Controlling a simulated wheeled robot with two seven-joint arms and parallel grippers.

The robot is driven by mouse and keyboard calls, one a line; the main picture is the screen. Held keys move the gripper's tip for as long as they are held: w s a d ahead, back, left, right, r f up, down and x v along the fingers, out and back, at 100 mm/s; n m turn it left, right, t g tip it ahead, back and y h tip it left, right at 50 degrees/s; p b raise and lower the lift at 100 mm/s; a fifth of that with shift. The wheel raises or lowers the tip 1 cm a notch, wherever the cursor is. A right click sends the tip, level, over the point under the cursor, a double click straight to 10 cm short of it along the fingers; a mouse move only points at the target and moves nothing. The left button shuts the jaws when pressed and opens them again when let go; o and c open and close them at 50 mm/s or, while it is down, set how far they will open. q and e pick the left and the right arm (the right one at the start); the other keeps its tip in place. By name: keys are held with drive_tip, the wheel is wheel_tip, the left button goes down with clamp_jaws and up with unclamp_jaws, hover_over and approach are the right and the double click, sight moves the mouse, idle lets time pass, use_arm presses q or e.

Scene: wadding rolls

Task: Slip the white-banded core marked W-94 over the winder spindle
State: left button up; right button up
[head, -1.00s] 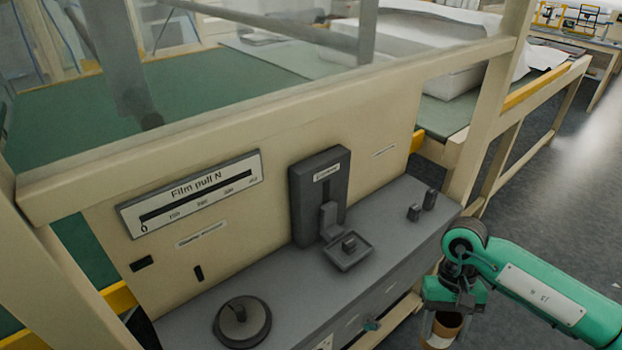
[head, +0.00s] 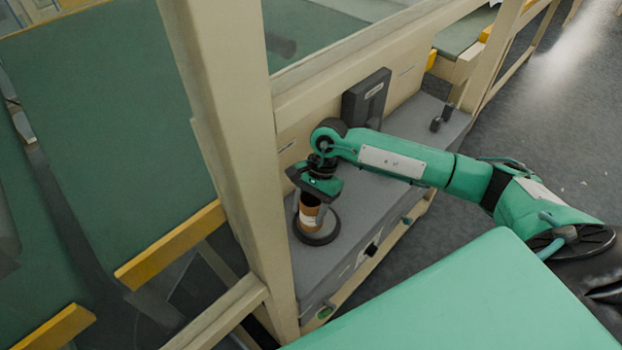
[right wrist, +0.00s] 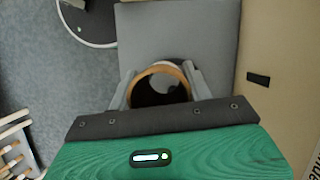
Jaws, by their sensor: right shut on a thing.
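The brown core (head: 309,214) with a white band is upright in my right gripper (head: 312,197), at the round dark base of the winder spindle (head: 320,237). Its marking is too small to read. In the right wrist view, the two fingers of the gripper (right wrist: 160,88) are shut on opposite sides of the core, whose tan rim (right wrist: 160,68) faces the camera. The core's inside is dark. The spindle post is hidden, so I cannot tell whether the core is around it or above it. My left gripper is not in view.
The grey deck (head: 370,205) carries a dark upright unit (head: 366,98) behind my right arm and small dark blocks (head: 441,119) at its far end. A beige frame post (head: 232,150) stands close left of the spindle. Grey floor lies open at the right.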

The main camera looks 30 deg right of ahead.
sight(313, 205)
drive_tip(key=w+m+t+p, duration=0.1)
drive_tip(key=m, duration=0.1)
drive_tip(key=w+d+r+m+t+p, duration=0.1)
drive_tip(key=m, duration=0.2)
drive_tip(key=w+d+m+p, duration=0.1)
drive_tip(key=m, duration=0.1)
drive_tip(key=shift+d+r+m+t+p, duration=0.25)
drive_tip(key=shift+r+m+t+p, duration=0.05)
drive_tip(key=shift+r+t, duration=0.1)
drive_tip(key=shift+w+d+f+m+t+b, duration=0.15)
drive_tip(key=shift+f+m, duration=0.15)
drive_tip(key=shift+f, duration=0.15)
drive_tip(key=shift+w+d+f+m+t+b, duration=0.15)
drive_tip(key=shift+f+m, duration=0.15)
drive_tip(key=shift+f, duration=0.15)
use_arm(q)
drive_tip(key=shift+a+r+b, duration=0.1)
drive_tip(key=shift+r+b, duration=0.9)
use_arm(e)
drive_tip(key=shift+f, duration=2.1)
use_arm(q)
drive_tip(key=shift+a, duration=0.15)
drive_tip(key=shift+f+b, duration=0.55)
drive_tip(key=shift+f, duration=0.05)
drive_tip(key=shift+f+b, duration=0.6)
drive_tip(key=shift+b, duration=0.05)
use_arm(e)
drive_tip(key=shift+f, duration=0.65)
